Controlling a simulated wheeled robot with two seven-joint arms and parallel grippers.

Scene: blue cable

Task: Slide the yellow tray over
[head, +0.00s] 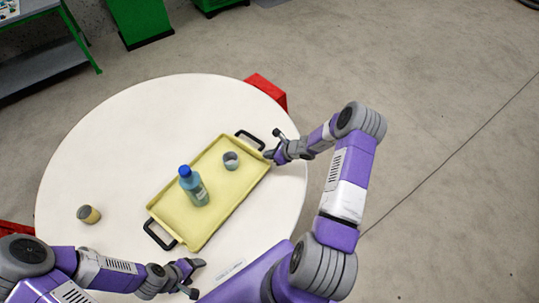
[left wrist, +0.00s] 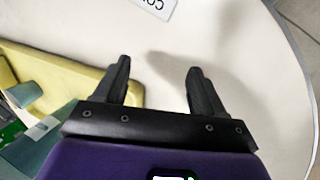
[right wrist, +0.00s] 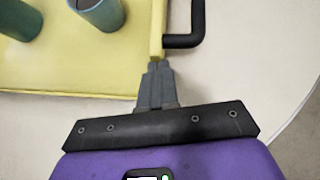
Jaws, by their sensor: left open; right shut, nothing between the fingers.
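The yellow tray (head: 226,208) lies at a slant on the round white table, with a black handle at each short end. A blue-capped bottle (head: 194,187) and a small grey cup (head: 231,160) stand on it. My right gripper (head: 268,155) is shut and empty at the tray's far right corner, beside the far handle (head: 250,138). In the right wrist view its fingertips (right wrist: 157,65) are at the tray's edge near the handle (right wrist: 185,41); I cannot tell if they touch. My left gripper (left wrist: 158,72) is open and empty over the table, apart from the tray's near end.
The round white table (head: 110,140) has free room left of the tray. A white label (head: 230,271) lies near the front edge. A red object (head: 267,90) shows behind the table.

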